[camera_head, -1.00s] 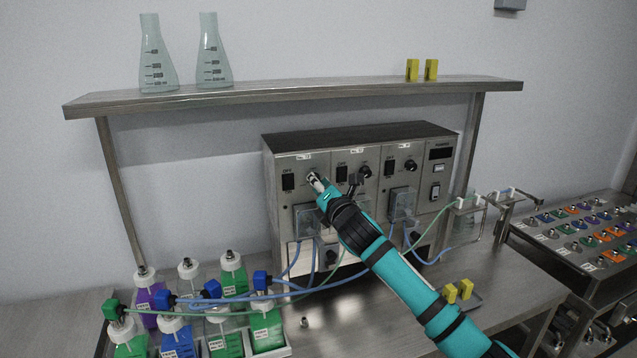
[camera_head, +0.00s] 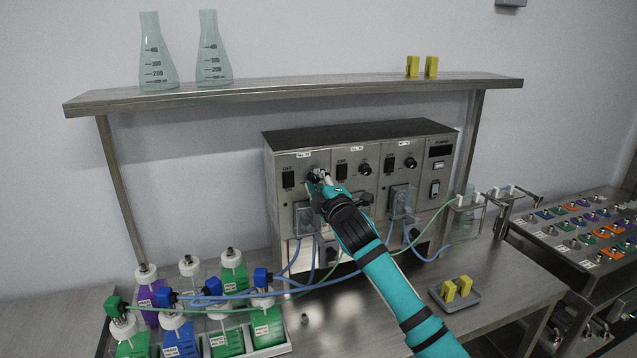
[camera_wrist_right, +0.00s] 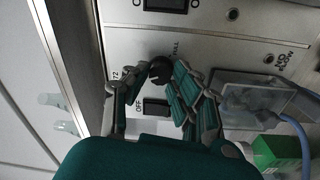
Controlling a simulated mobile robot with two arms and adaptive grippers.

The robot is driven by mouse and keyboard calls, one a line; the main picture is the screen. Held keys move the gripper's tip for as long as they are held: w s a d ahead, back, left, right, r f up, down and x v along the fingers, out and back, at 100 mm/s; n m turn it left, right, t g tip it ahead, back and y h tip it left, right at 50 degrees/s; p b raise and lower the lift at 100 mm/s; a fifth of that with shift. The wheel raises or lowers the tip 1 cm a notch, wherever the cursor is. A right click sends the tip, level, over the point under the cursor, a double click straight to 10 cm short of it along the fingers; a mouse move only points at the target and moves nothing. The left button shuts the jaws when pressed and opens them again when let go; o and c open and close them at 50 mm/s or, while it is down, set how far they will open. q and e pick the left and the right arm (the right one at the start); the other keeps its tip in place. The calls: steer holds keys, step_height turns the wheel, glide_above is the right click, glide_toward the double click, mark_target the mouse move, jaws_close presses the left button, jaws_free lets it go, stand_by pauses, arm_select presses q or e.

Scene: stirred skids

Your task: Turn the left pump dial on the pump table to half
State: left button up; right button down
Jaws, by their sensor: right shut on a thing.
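The left pump dial (camera_wrist_right: 160,70) is a black knob on the left panel, between my right gripper's fingers in the right wrist view. My right gripper (camera_head: 318,178) reaches in from the lower right and is shut on this dial, hiding most of it in the head view. The right gripper also fills the middle of the right wrist view (camera_wrist_right: 160,80). The dial's exact setting cannot be read. My left gripper is not in view.
Black switches (camera_head: 288,180) sit beside the dials. Clear pump heads with blue and green tubes are below. Several bottles (camera_head: 232,270) stand at the left front. A tray (camera_head: 470,298) with yellow blocks lies right of my arm. A shelf (camera_head: 300,93) runs above.

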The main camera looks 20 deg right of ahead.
steer(key=shift+f+m, duration=0.15)
steer(key=shift+m, duration=1.85)
steer(key=c, duration=1.1)
jaws_free()
steer(key=shift+s, duration=0.1)
steer(key=s, duration=1.1)
steer(key=shift+s+d+f, duration=0.1)
steer(key=shift+s+f, duration=0.05)
steer(key=shift+s, duration=0.25)
